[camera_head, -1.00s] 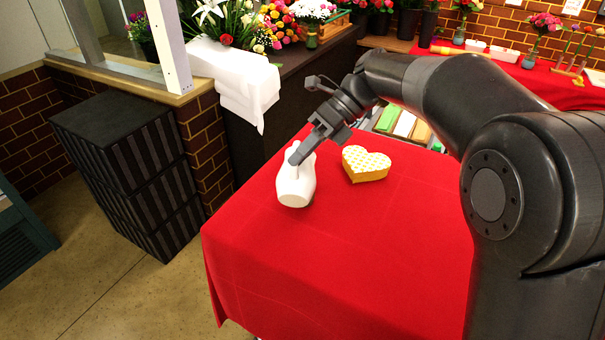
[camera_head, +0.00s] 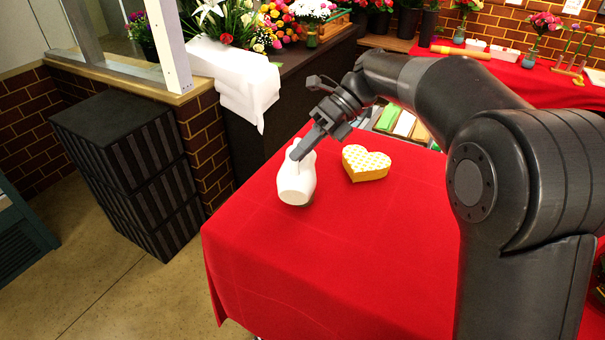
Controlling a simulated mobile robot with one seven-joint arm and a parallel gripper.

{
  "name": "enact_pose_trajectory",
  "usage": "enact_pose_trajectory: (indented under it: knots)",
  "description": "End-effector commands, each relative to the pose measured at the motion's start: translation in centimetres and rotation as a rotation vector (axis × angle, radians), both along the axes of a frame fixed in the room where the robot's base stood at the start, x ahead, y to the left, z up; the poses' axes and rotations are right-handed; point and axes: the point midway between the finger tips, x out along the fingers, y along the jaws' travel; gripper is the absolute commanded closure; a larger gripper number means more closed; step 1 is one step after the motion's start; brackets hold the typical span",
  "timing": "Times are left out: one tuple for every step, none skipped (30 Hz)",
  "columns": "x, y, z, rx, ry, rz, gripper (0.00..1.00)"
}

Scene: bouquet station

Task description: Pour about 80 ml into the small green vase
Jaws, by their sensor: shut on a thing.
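A white pitcher-like vessel (camera_head: 296,184) stands near the far left corner of the red-covered table, tilted slightly in the picture. My gripper (camera_head: 297,155) reaches down to it from the upper right and is shut on its upper part. I cannot tell whether its base touches the cloth. The inside of the vessel and any liquid in it are hidden. I cannot make out a small green vase on this table.
A yellow-and-white heart-shaped box (camera_head: 365,163) lies right of the vessel. The red table (camera_head: 330,260) is clear in front. Black crates (camera_head: 130,165) stand on the floor at left. A white cloth (camera_head: 235,82) hangs over the dark counter behind.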

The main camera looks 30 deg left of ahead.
Motion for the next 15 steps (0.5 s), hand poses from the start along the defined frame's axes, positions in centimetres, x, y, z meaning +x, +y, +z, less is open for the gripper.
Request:
enact_pose_trajectory:
  knots:
    - [0.1, 0.0, 0.1, 0.000, 0.002, -0.001, 1.00]
    - [0.1, 0.1, 0.1, 0.000, 0.005, 0.000, 1.00]
    - [0.2, 0.1, 0.1, -0.002, 0.007, 0.000, 1.00]
    - [0.2, 0.1, 0.0, -0.003, 0.010, -0.001, 1.00]
    - [0.2, 0.1, 0.0, -0.003, 0.012, 0.000, 1.00]
    - [0.3, 0.1, 0.0, -0.004, 0.014, -0.001, 1.00]
    - [0.3, 0.1, 0.0, -0.005, 0.017, 0.000, 1.00]
    - [0.4, 0.2, 0.0, -0.006, 0.019, 0.000, 1.00]
    - [0.4, 0.2, 0.0, -0.007, 0.023, 0.000, 1.00]
    - [0.5, 0.2, 0.0, -0.008, 0.025, 0.000, 1.00]
    - [0.4, 0.2, 0.0, -0.008, 0.025, 0.000, 1.00]
    - [0.3, 0.1, 0.1, -0.005, 0.017, 0.000, 1.00]
    - [-0.1, 0.0, 0.2, 0.001, 0.004, 0.000, 1.00]
    - [-0.5, -0.2, 0.3, 0.010, -0.017, 0.002, 1.00]
    - [-1.2, -0.4, 0.5, 0.024, -0.053, 0.002, 1.00]
